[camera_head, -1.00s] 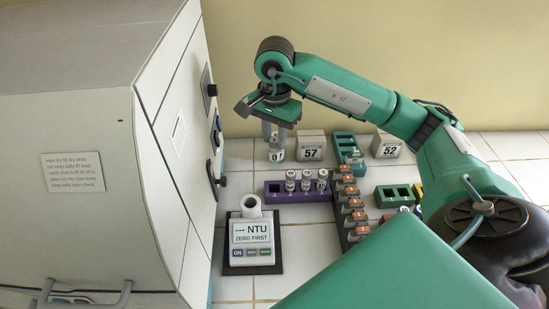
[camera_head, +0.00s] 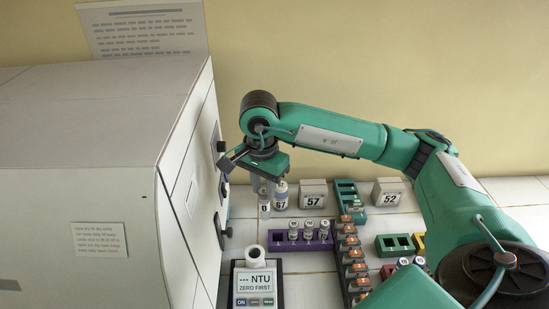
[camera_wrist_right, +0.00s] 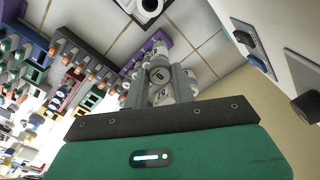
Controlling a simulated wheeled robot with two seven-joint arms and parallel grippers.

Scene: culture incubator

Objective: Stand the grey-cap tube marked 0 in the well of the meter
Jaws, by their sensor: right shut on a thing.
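The tube marked 0 (camera_head: 264,207) hangs upright between the fingers of my right gripper (camera_head: 264,188), which is shut on it. Its grey end marked 0 (camera_wrist_right: 159,74) shows between the fingers in the right wrist view. The meter (camera_head: 258,283) with its NTU display stands in front of the tube, at the bottom of the head view. The well's ring also shows at the top of the right wrist view (camera_wrist_right: 150,5). My left gripper is not in view.
The large pale incubator (camera_head: 90,170) stands close on the left. A vial marked 67 (camera_head: 281,196) is just right of the held tube. A purple rack (camera_head: 283,246) with several vials and a dark rack (camera_head: 350,240) with orange-capped pieces are to the right. Blocks 57 (camera_head: 314,194) and 52 (camera_head: 387,192) stand behind.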

